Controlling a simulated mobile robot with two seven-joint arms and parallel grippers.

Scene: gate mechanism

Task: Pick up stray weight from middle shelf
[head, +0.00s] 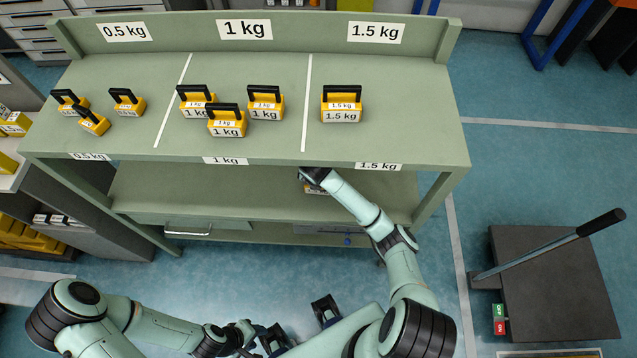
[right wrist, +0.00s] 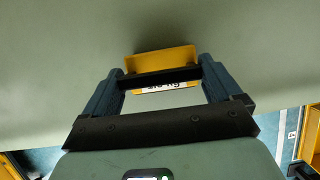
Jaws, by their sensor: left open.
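The stray weight (right wrist: 162,60), a yellow block with a black handle, is on the middle shelf. It shows in the right wrist view, its white label partly covered by the handle; only "kg" reads clearly. In the head view just a sliver of it (head: 317,189) shows beneath the tabletop's front edge. My right gripper (right wrist: 161,76) has its fingers wide apart, one at each end of the handle. I cannot tell whether they touch it. In the head view this gripper is mostly hidden. My left gripper (head: 300,322) is open and empty, low in front of the bench.
The green bench top (head: 225,70) has 0.5, 1 and 1.5 kg sections holding yellow weights. Its front edge overhangs the middle shelf (head: 200,190), which is otherwise clear to the left. A dark lever device (head: 555,285) stands at right. Floor is free between it and the bench.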

